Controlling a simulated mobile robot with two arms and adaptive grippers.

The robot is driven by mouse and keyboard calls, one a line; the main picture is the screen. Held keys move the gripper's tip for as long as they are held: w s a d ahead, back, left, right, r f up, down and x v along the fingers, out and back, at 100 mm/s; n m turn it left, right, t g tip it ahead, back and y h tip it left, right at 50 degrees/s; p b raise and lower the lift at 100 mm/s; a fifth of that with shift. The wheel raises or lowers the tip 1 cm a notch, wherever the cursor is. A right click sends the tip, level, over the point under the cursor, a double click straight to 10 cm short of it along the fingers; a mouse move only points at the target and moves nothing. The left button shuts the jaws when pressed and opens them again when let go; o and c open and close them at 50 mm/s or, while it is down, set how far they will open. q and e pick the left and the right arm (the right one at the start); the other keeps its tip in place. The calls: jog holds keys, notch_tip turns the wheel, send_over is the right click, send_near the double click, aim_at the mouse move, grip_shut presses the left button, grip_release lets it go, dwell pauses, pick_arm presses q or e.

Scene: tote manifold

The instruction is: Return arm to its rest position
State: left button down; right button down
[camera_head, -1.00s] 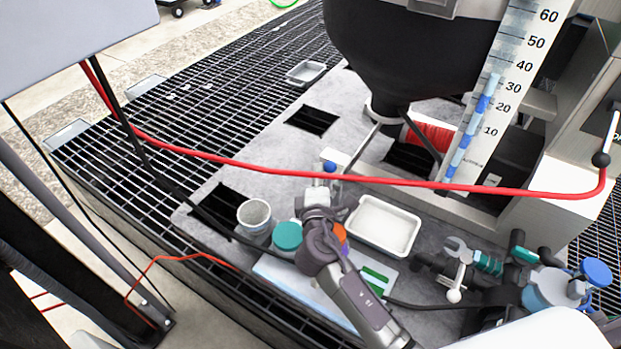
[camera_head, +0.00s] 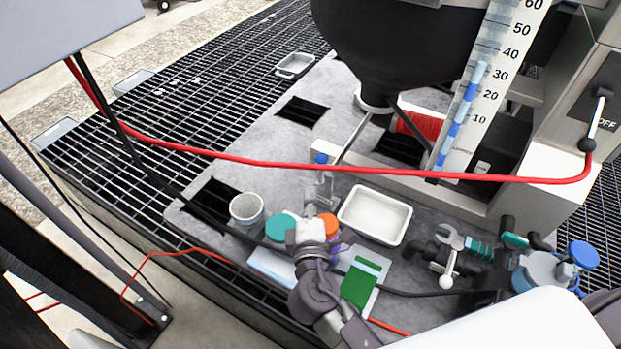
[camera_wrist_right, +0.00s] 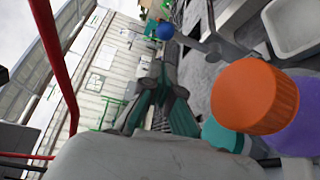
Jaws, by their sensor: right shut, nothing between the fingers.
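My right arm comes up from the bottom middle of the head view. Its gripper (camera_head: 325,188) points away from me over the grey mat (camera_head: 262,160). In the right wrist view the fingers (camera_wrist_right: 158,88) are together with nothing between them. An orange-capped bottle (camera_head: 327,223) with a purple body is right beside the gripper, and its cap looms large in the wrist view (camera_wrist_right: 255,96). A teal-capped jar (camera_head: 281,229) is just left of the wrist. I cannot tell whether the arm touches either. My left gripper is not in view.
A white tray (camera_head: 375,216), a grey cup (camera_head: 247,208) and a green-and-white card (camera_head: 361,285) surround the arm. A blue-topped item (camera_head: 321,158) stands ahead. A red hose (camera_head: 350,169) crosses above. The black hopper (camera_head: 385,50) and a ruler (camera_head: 490,90) stand behind.

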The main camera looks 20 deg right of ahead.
jog(key=shift+v, duration=0.95)
